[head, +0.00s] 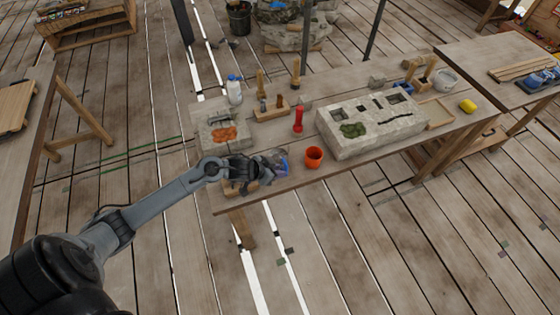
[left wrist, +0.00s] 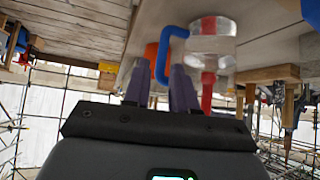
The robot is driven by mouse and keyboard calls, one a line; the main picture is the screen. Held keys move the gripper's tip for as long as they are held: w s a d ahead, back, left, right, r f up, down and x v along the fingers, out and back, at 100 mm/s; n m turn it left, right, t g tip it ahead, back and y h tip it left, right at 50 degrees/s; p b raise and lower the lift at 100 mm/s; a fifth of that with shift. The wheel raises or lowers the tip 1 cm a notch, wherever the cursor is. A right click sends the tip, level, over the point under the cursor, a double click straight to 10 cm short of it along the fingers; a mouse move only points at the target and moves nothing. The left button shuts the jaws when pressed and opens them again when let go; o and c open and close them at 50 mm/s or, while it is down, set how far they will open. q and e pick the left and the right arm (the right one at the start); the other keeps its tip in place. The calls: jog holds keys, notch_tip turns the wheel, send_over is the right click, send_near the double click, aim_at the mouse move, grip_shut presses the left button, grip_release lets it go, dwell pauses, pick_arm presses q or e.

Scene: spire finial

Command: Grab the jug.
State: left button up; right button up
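The jug (head: 282,164) is a small clear vessel with a blue handle, near the front left edge of the workbench. In the left wrist view its clear body (left wrist: 212,48) is at upper centre, with the blue handle (left wrist: 164,55) on its left side. My left gripper (head: 268,165) is right beside the jug and partly hides it in the head view. In the left wrist view its two fingers (left wrist: 160,92) are apart, and the handle shows in line with the gap between them. I cannot tell whether they touch it. My right gripper is not in view.
Stone blocks lie left (head: 222,132) and right (head: 370,128) on the workbench (head: 320,178). A white bottle (head: 234,90) stands at the back.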

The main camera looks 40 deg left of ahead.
pick_arm(q)
jog(key=shift+b+x, duration=0.45)
jog(key=shift+x, duration=2.7)
jog(key=shift+a+f, duration=0.1)
jog(key=shift+a, duration=0.05)
grip_shut()
